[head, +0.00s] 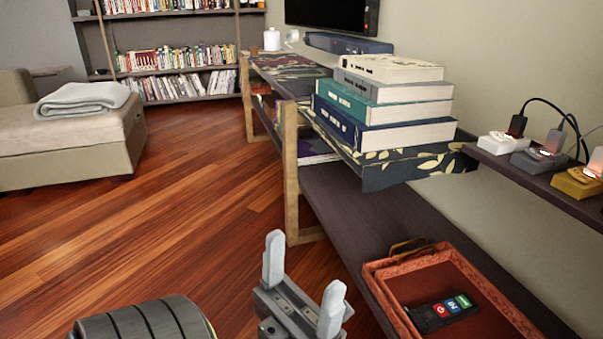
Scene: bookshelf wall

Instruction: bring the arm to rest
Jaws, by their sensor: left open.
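My left gripper (303,284) shows at the bottom middle, its two pale fingers apart and pointing up. Nothing is between the fingers. It is over the wooden floor, left of the low dark shelf (352,212) and apart from it. The right gripper is not in this view.
A red tray (381,267) holding a dark remote (441,312) sits on the low shelf. A stack of books, with a teal book (385,106), stands on the upper shelf. Power adapters (538,162) line a right ledge. A sofa (67,137) stands far left. The floor (190,215) is clear.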

